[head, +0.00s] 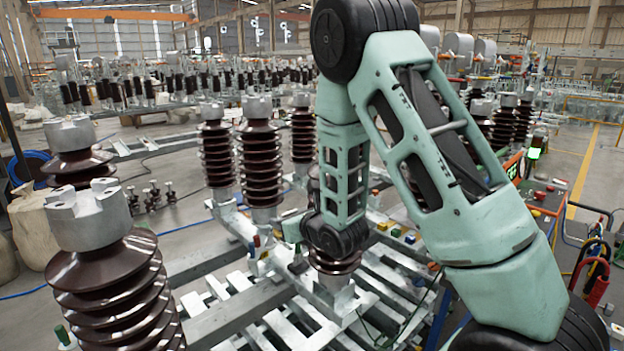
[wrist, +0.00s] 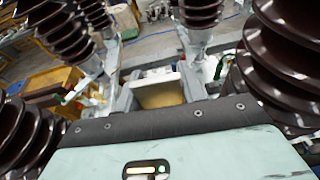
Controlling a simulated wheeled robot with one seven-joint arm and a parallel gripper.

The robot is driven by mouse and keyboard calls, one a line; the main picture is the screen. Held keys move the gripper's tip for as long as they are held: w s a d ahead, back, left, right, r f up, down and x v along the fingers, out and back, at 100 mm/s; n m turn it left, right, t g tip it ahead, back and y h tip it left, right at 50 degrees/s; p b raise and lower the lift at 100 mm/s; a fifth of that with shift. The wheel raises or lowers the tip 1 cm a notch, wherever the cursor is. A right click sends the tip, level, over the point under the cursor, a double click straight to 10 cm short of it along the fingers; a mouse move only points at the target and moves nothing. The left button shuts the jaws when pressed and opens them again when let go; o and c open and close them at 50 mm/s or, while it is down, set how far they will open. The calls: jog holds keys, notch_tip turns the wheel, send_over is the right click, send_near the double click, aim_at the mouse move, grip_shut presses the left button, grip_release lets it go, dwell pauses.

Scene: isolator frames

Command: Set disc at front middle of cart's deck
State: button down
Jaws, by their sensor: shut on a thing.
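My gripper (wrist: 160,90) shows at the centre of the wrist view, with its grey fingers on either side of a tan, pale-edged piece (wrist: 160,97). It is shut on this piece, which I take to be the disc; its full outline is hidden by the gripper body. In the head view my arm reaches down among the brown insulators, and the disc cannot be made out there. What looks like the cart (head: 547,197), with an orange edge and small items on its deck, stands at the right, partly behind my arm. The gripper is well left of it.
Tall ribbed insulators (head: 262,165) stand close around my gripper, with a large one (head: 110,285) at the front left. A slatted metal frame (head: 255,300) lies below. Red and black cable handles (head: 595,270) hang at the right. Open floor (head: 590,150) shows beyond.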

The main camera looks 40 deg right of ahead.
jog(key=w+a+f, duration=0.1)
jog(key=a+f, duration=0.4)
jog(key=f, duration=0.4)
